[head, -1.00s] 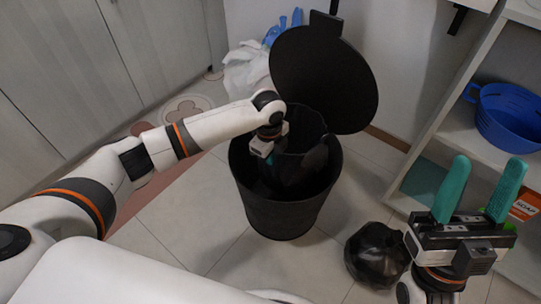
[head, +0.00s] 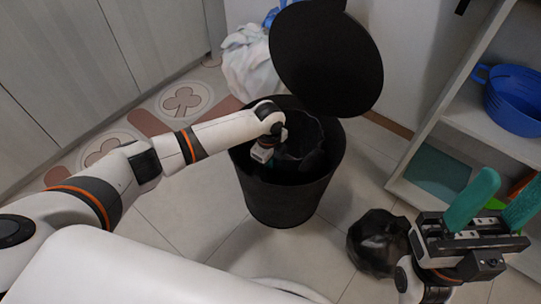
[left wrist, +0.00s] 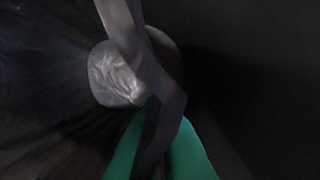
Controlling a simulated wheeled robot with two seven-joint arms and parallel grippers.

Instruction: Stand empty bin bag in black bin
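The black bin (head: 285,205) stands on the floor with its round lid (head: 330,60) raised. A dark, thin bin bag (head: 303,140) is inside the bin, its upper part showing near the rim. My left gripper (head: 266,162) reaches down into the bin; its fingers are mostly hidden there. In the left wrist view the green fingers (left wrist: 160,140) are close together with a fold of the dark bag (left wrist: 60,110) between them, so they look shut on it. My right gripper (head: 508,192) is open and empty at the lower right.
A full, tied-looking black bag (head: 377,243) lies on the floor between the bin and my right gripper. White bags (head: 248,65) lie behind the bin. A shelf with a blue basket (head: 517,100) stands at the right.

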